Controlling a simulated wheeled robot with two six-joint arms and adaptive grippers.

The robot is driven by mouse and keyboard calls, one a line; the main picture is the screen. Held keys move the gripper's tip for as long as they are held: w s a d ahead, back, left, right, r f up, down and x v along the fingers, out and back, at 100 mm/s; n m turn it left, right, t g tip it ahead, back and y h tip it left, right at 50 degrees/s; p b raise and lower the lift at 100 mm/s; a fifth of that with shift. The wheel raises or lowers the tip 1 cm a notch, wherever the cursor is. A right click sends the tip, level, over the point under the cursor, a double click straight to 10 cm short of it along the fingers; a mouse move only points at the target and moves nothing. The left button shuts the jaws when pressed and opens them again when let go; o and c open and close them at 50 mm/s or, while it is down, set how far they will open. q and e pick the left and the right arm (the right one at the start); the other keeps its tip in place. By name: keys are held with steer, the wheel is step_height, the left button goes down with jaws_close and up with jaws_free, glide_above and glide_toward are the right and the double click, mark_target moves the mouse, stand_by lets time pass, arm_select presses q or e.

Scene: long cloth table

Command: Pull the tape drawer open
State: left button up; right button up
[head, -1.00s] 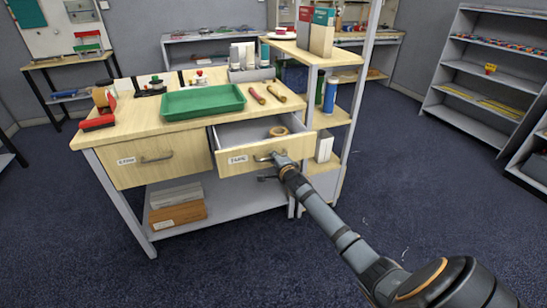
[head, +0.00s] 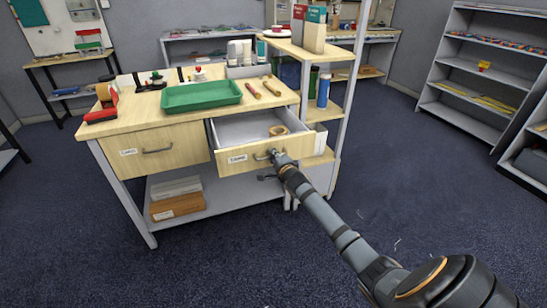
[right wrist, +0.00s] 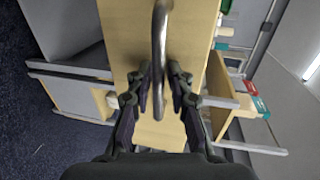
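The tape drawer (head: 237,159), with a light wood front and a white label, stands pulled out from the right side of the workbench. A tan ring, apparently a tape roll (head: 278,130), lies inside it. My right gripper (head: 274,157) is at the drawer's metal handle (head: 260,157). The fingertip contact is too small to see in the head view. My left gripper is not in view.
A closed drawer (head: 155,152) sits left of the tape drawer. A green tray (head: 202,96) and tools stand on the bench top. A shelf unit (head: 318,90) adjoins the bench at the right. Boxes (head: 177,204) lie on the lower shelf. The floor (head: 300,265) in front is open.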

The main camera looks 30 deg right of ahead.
steer(key=shift+f, duration=0.1)
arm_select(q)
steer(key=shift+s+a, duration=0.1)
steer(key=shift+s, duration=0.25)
arm_select(e)
steer(key=v, duration=1.2)
